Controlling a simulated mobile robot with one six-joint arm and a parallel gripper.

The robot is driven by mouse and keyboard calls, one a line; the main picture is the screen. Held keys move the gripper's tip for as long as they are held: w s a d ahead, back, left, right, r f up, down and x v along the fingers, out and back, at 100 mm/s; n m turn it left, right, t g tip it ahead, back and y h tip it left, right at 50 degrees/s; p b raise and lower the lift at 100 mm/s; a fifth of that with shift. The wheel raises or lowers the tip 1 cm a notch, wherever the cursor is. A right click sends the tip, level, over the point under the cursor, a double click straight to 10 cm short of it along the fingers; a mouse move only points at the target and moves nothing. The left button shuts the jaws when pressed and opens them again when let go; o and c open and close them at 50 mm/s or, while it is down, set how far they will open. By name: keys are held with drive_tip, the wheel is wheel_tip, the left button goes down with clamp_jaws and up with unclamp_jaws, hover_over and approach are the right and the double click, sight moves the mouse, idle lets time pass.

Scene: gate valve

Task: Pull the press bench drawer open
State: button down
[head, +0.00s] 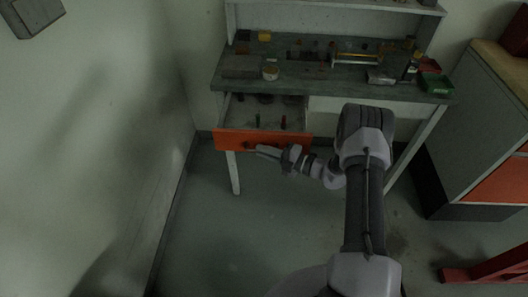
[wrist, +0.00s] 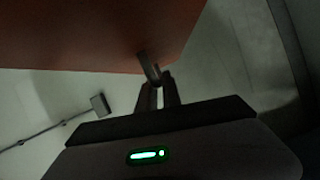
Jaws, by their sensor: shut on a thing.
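The press bench (head: 340,92) stands against the far wall in the head view. Its drawer with an orange front (head: 232,140) is pulled out below the bench top, and the inside shows with a few small items in it. The orange front also fills the top left of the wrist view (wrist: 80,35). A dark handle (wrist: 149,66) sticks out from the front in the wrist view. My gripper (wrist: 160,88) is shut on the handle. In the head view my gripper (head: 262,149) is at the drawer front, with the handle mostly hidden.
Small tools, jars and a green box (head: 437,84) lie on the bench top. A grey cabinet with an orange drawer (head: 498,185) stands at the right. A red frame (head: 485,265) lies low at the right. A wall is close on the left. Floor (head: 225,240) before the bench is clear.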

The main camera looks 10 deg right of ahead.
drive_tip(key=shift+w, duration=0.15)
drive_tip(key=c, duration=1.5)
unclamp_jaws()
drive_tip(key=shift+d, duration=0.1)
drive_tip(key=p+v, duration=0.3)
drive_tip(key=v, duration=1.4)
drive_tip(key=shift+d+p, duration=0.15)
drive_tip(key=shift+p, duration=0.15)
